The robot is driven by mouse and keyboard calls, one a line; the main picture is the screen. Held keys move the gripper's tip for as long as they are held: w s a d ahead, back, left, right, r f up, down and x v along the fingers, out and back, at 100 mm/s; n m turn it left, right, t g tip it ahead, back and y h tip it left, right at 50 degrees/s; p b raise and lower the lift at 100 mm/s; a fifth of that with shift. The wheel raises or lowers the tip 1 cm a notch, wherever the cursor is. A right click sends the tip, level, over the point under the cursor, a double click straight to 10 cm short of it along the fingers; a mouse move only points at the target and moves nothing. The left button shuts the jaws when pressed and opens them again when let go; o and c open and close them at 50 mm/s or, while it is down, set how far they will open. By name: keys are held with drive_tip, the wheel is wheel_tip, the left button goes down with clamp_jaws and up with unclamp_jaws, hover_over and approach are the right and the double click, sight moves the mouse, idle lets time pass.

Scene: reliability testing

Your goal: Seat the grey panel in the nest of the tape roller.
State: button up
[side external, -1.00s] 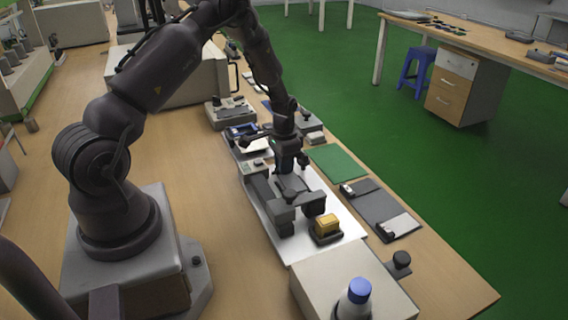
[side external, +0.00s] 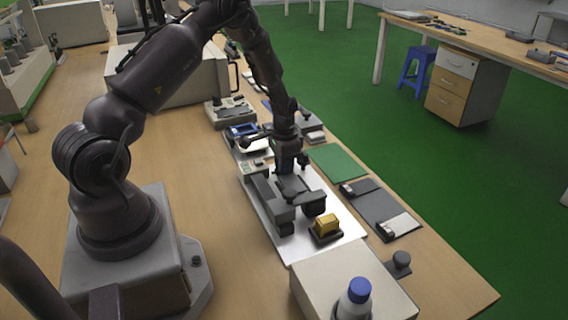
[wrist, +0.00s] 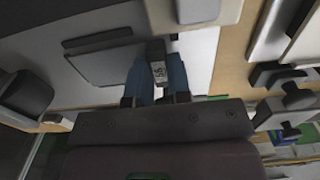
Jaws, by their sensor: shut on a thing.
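The tape roller (side external: 283,215), a dark grey device with blocky front parts, stands on a white base plate in the side external view. My gripper (side external: 290,170) points down over its rear part. A flat grey panel (side external: 294,186) shows just below the fingers, close over the roller. In the wrist view the two blue fingers of my gripper (wrist: 158,80) are shut on a narrow grey piece with a printed label, which I take as the panel's edge. The fingers hide much of the grip, and I cannot tell whether the panel touches the nest.
A yellow block (side external: 326,226) on a dark base stands close to the roller's front right. A green mat (side external: 338,162) and a dark grey mat (side external: 380,212) lie to the right. A pale box (side external: 340,285) and a blue-capped bottle (side external: 357,298) stand in front.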

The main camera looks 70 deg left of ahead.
drive_tip(key=shift+f, duration=0.3)
drive_tip(key=o, duration=0.9)
drive_tip(key=shift+r, duration=3)
